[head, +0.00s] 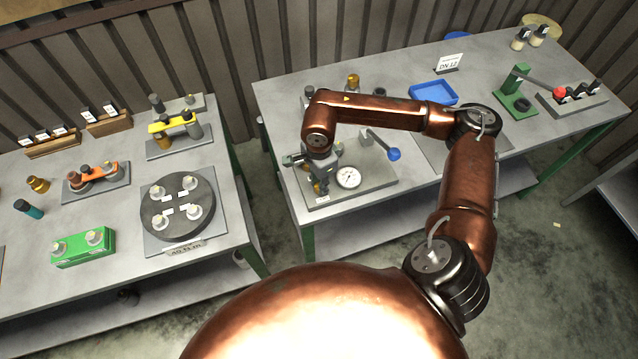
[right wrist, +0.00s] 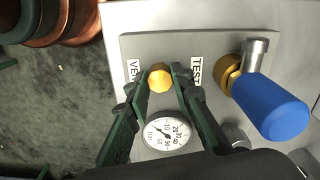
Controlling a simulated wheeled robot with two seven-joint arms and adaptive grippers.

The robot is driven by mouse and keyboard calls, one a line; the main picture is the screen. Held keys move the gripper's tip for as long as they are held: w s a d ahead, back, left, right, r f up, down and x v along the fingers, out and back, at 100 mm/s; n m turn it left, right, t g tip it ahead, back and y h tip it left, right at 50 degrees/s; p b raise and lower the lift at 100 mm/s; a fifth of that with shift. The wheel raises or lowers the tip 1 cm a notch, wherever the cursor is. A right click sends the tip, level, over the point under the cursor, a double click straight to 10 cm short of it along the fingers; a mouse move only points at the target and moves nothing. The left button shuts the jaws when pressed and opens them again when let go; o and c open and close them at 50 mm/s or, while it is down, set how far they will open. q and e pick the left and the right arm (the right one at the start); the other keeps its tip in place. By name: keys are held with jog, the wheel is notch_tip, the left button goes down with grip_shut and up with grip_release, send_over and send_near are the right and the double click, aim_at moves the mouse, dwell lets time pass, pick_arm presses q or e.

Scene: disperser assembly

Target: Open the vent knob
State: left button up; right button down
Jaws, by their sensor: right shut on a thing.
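The vent knob (right wrist: 160,81) is a small yellow faceted knob beside the partly covered "VE..." label on a grey panel (right wrist: 215,55). My right gripper (right wrist: 160,75) has its two dark green fingers on either side of the knob and is shut on it. In the head view my right gripper (head: 312,165) reaches down over the left part of the panel (head: 375,182), and the arm and gripper hide the knob there. My left gripper is not in view.
A pressure gauge (right wrist: 166,134) sits close to the fingers. A blue-handled lever (right wrist: 270,105) on a brass fitting (right wrist: 230,73) stands to the right, near the "TEST" label (right wrist: 195,72). A blue tray (head: 433,93) lies farther back. Another bench (head: 125,235) with fixtures stands left across a gap.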

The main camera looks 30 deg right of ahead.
jog(key=c, duration=1.7)
grip_release()
jog(key=shift+r, duration=0.25)
notch_tip(320, 180, up, 12)
jog(key=shift+f, duration=0.2)
jog(key=shift+a+f, duration=0.1)
